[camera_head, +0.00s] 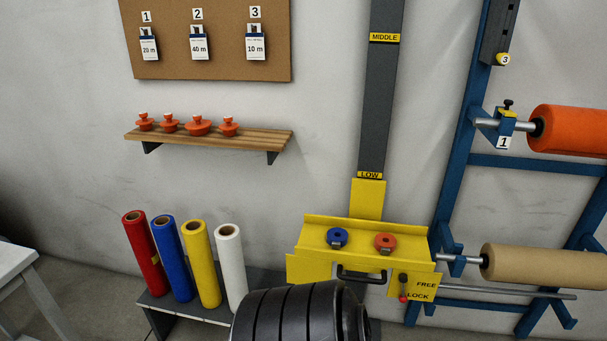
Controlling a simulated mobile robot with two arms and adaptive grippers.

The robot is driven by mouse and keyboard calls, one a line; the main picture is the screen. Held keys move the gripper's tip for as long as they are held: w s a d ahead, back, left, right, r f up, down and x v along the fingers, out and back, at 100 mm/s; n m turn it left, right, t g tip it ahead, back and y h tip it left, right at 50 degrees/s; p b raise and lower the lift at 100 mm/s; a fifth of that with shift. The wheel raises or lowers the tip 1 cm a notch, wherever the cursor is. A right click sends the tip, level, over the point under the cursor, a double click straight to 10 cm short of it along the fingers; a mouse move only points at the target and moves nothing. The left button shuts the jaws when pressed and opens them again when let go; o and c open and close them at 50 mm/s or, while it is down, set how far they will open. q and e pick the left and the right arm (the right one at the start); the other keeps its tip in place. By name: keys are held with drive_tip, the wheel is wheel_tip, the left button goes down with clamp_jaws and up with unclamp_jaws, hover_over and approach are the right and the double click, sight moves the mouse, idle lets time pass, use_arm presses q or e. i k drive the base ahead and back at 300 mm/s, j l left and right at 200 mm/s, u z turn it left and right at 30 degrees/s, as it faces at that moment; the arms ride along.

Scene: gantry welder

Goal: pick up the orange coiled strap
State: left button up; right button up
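The orange coiled strap (385,242) is a small round coil with a dark centre and a small grey tab at its lower edge. It lies on the top of the yellow carriage (312,238), to the right of a similar blue coil (337,237). The two coils are apart. Neither of my grippers is in view, and nothing covers the orange coil.
A black ribbed cylinder (295,315) fills the bottom centre, in front of the carriage. Coloured rolls (172,260) stand on a low grey bench at left. A blue rack (455,170) with large rolls stands at right. The carriage has a black handle (361,275) and a lock lever (403,287).

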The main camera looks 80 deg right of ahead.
sight(384, 243)
drive_tip(key=z, duration=3.35)
